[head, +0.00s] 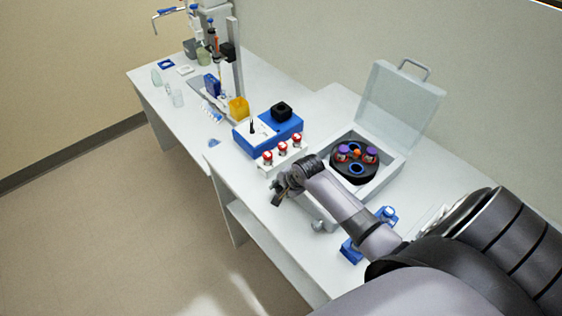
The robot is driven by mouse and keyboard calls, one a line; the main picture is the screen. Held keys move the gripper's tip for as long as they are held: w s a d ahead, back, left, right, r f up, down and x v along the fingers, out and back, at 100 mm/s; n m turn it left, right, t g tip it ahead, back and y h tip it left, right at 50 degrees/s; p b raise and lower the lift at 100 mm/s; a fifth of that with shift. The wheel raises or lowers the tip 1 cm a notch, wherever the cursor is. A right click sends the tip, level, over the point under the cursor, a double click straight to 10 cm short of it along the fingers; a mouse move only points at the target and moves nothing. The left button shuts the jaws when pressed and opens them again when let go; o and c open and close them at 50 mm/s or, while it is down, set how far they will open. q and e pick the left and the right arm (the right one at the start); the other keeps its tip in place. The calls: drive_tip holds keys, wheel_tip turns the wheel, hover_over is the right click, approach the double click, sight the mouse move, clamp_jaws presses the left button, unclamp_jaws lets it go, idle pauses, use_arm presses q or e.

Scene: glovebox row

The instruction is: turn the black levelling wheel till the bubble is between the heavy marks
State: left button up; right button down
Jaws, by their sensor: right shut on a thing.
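My right gripper (281,191) reaches in from the right to the near left corner of the open white centrifuge. Its jaws are shut on a small dark thing, most likely the black levelling wheel, which the fingers mostly hide. I cannot make out the bubble or the heavy marks. My left gripper is not in view.
A white rack with red-capped tubes (283,155) stands close behind my right gripper. A blue device (265,132) with a black block is beyond it. Blue items (352,250) lie near my forearm. More lab gear stands on the far bench (150,84). The floor at left is clear.

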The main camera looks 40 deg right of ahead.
drive_tip(key=shift+w+g, duration=0.1)
drive_tip(key=shift+g, duration=0.2)
drive_tip(key=shift+w+r+g, duration=0.15)
drive_tip(key=shift+w+g, duration=0.05)
drive_tip(key=shift+g, duration=0.6)
drive_tip(key=g, duration=0.3)
drive_tip(key=shift+w+a, duration=0.1)
drive_tip(key=shift+w, duration=0.15)
drive_tip(key=shift+w+g+h+b, duration=0.15)
drive_tip(key=shift+g+b, duration=0.25)
drive_tip(key=shift+g, duration=0.4)
drive_tip(key=shift+g+h+b, duration=0.15)
drive_tip(key=shift+g+b, duration=0.2)
drive_tip(key=shift+g, duration=0.45)
drive_tip(key=c, duration=1.3)
unclamp_jaws()
